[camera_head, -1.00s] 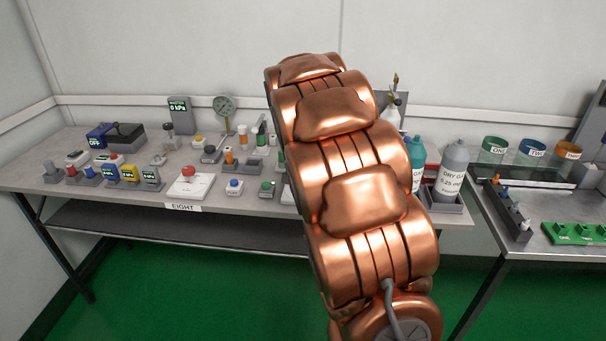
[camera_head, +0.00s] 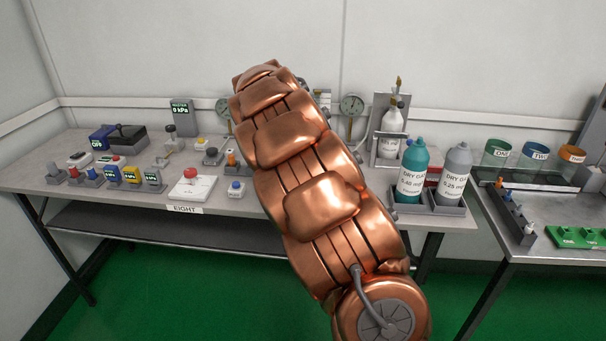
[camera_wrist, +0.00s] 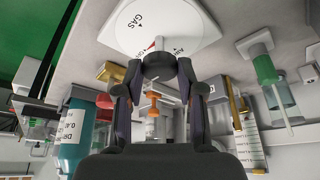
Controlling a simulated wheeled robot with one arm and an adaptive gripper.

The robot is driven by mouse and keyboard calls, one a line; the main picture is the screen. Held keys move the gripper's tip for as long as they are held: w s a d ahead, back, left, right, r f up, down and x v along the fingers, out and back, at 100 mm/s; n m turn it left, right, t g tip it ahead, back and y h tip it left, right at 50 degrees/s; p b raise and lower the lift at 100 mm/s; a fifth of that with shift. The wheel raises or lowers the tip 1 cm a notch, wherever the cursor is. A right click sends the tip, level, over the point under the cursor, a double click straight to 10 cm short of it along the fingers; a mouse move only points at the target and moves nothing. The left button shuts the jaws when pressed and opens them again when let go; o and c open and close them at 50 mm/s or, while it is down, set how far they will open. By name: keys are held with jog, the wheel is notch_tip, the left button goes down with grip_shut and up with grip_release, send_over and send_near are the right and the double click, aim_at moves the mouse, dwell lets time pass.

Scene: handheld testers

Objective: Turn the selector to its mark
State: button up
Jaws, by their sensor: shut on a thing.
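In the wrist view, the selector is a white plate (camera_wrist: 178,22) with "GAS" printed on its left part and another label, partly hidden, to the right. A dark grey knob (camera_wrist: 158,64) sits in front of the plate, with a small red part just above it. My gripper (camera_wrist: 158,76) has its two dark fingers on either side of the knob, shut on it. The knob and the fingers cover part of the plate, so where the pointer stands against the labels is not clear. In the head view my arm hides both the selector and the gripper.
A teal bottle (camera_head: 411,173) and a grey bottle (camera_head: 455,172) stand in a tray at the bench's right end. A white pad with a red button (camera_head: 191,186) and small testers stand left of my arm. A green-capped device (camera_wrist: 270,75) is near the gripper.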

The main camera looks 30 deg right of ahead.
jog(key=shift+w+a, duration=0.1)
dwell(0.3)
jog(key=o, duration=1.1)
jog(key=shift+o, duration=0.2)
jog(key=shift+r, duration=0.1)
jog(key=v, duration=1.1)
jog(key=shift+r, duration=0.4)
jog(key=shift+a, duration=0.1)
jog(key=s+a+f+n+g+y, duration=0.15)
jog(key=s+a+f+n, duration=0.4)
jog(key=s, duration=0.65)
jog(key=s+a+f+n+g+y, duration=0.15)
jog(key=s+a+f+n, duration=0.45)
jog(key=s, duration=0.7)
jog(key=s+a+f+n+y, duration=0.2)
jog(key=s+a+f+n, duration=0.25)
jog(key=s+a, duration=0.55)
jog(key=s+d+r+p, duration=0.1)
jog(key=r+p, duration=0.8)
jog(key=r, duration=0.1)
jog(key=s+d+r+n+p, duration=0.1)
jog(key=s+r+p, duration=0.1)
jog(key=r+p, duration=0.8)
jog(key=shift+r+t, duration=0.4)
jog(key=shift+r, duration=0.25)
